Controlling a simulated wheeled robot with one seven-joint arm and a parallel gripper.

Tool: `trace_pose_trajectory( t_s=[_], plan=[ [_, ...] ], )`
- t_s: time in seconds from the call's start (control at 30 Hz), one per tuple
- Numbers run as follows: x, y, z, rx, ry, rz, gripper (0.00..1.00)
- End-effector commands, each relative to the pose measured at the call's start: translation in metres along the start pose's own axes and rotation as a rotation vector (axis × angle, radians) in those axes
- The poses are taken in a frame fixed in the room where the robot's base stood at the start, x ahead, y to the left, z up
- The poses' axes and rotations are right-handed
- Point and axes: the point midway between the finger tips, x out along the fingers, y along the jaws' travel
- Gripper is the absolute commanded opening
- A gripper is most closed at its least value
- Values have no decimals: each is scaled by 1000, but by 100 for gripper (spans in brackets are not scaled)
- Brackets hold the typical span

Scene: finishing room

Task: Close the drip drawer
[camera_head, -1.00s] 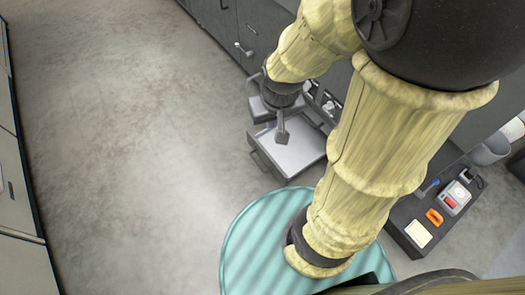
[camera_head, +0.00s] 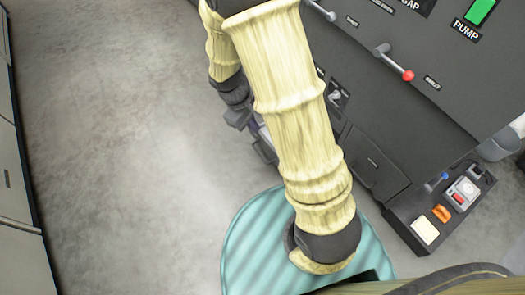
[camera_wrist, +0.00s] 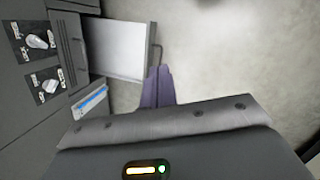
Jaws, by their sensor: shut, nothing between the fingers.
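The drip drawer (camera_wrist: 118,48) stands open in the wrist view, pulled out to the right from the dark cabinet. Its pale, flat inside looks empty. A dark bar handle (camera_wrist: 154,58) is on its front. My gripper (camera_wrist: 159,70) is shut and empty, its fingers by the front corner of the drawer near the handle; I cannot tell whether they touch. In the head view my arm hides most of the drawer, and only a dark piece of its front (camera_head: 265,152) seems to show.
The dark machine cabinet (camera_head: 400,130) has a red-knobbed lever (camera_head: 407,75). Two small switches (camera_wrist: 38,41) sit on the cabinet face beside the drawer. A teal striped round mat or top (camera_head: 250,245) lies below my arm. The grey floor (camera_head: 110,130) at left is clear.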

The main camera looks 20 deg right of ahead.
Motion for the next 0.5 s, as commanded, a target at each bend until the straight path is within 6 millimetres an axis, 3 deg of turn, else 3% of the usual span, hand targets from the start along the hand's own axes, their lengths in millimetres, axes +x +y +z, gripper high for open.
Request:
trace_pose_trajectory(
  t_s=[0.03,0.5],
  plan=[
    [21,-6,-12,-69,-42,23,0],
    [164,-37,-96,-693,-401,339,0]
  ],
)
